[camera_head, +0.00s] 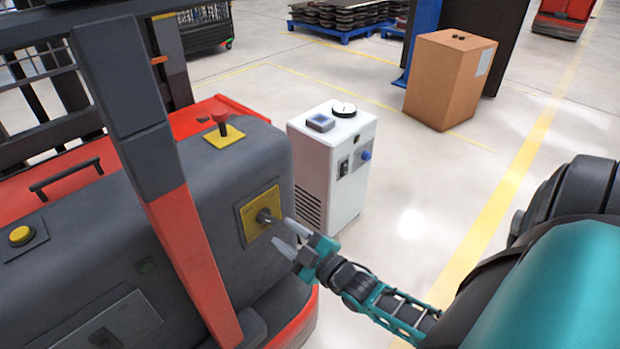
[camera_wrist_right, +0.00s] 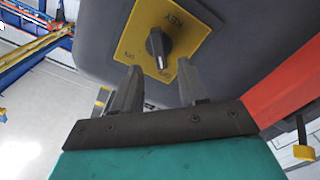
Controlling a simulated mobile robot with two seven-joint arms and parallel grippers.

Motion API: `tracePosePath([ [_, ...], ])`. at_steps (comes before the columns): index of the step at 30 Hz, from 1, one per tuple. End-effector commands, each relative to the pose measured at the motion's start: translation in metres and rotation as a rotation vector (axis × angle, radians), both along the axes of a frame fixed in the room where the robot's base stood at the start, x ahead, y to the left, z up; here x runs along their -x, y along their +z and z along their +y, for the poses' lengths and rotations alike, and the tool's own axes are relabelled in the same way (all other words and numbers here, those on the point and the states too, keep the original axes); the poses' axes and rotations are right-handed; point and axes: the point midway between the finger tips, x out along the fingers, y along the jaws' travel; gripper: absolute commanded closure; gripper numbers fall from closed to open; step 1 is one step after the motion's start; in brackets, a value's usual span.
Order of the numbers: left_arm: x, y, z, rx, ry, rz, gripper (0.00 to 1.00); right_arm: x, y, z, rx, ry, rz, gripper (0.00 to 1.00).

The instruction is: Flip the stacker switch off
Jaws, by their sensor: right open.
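The stacker (camera_head: 230,170) is a grey and red machine at the left of the head view. Its switch (camera_head: 265,216) is a dark rotary knob on a yellow plate (camera_head: 252,227) on the grey side. In the right wrist view the knob (camera_wrist_right: 157,46) sits on the yellow plate (camera_wrist_right: 185,22), which is marked KEY, with smaller lettering near its lower corners. My right gripper (camera_head: 287,238) is open and empty, just in front of the knob. In the wrist view its two fingers (camera_wrist_right: 158,90) point at the plate, with the knob between and beyond them. My left gripper is out of view.
A red mushroom button (camera_head: 221,122) and a yellow button (camera_head: 20,235) are on top of the stacker. A red and grey mast post (camera_head: 150,130) stands close by. A white cabinet (camera_head: 345,165) and a cardboard box (camera_head: 447,80) stand behind. The floor at right is clear.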

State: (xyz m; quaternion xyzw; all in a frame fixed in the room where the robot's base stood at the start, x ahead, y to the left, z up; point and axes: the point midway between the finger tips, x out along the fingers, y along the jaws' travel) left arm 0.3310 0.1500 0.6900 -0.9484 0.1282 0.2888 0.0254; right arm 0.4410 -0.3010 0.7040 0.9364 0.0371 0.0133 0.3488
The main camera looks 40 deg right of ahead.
Motion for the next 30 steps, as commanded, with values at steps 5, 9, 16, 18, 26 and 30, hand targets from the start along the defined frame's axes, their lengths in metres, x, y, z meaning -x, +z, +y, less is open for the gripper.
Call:
tracePosePath([
  [5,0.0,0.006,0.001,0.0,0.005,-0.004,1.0,0.039,0.001,-0.003,0.001,0.0,0.003,0.57],
  [9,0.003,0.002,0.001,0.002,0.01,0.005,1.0,0.061,0.001,-0.005,0.001,-0.001,0.001,0.57],
  [16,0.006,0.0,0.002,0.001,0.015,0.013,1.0,0.075,0.0,-0.006,0.001,0.0,0.0,0.57],
  [18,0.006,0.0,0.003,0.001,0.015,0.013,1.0,0.076,0.0,-0.006,0.001,0.0,-0.001,0.57],
  [26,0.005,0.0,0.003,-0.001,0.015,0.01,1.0,0.075,0.0,-0.006,0.001,0.0,-0.001,0.57],
  [30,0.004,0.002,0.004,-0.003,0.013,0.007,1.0,0.075,0.0,-0.006,0.001,0.0,-0.001,0.57],
])
